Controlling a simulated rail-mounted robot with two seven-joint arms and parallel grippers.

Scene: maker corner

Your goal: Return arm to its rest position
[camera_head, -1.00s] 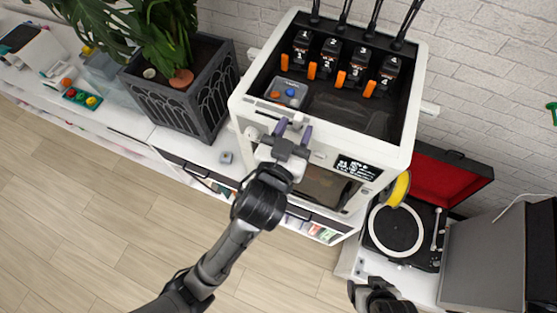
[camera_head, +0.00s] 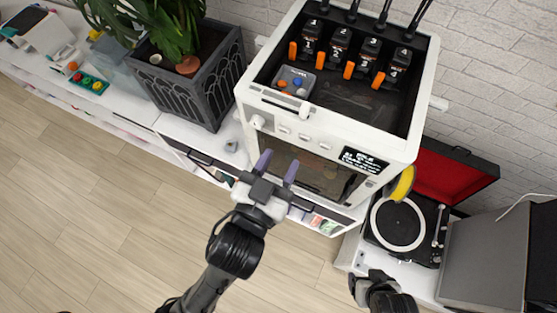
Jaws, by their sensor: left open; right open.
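My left gripper (camera_head: 278,167) is open and empty, its two purple fingers pointing up in the picture. It appears in front of the lower front of the white printer (camera_head: 329,142), apart from the top tray. My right gripper (camera_head: 366,280) shows only in part at the bottom right, near the record player; its fingertips are hard to make out.
A grey tray (camera_head: 307,76) with orange and blue pieces sits in the printer's open top. A planter (camera_head: 190,88) stands left of the printer. A record player (camera_head: 397,222) with a red lid (camera_head: 447,180) is at right. Wooden floor (camera_head: 100,220) is clear.

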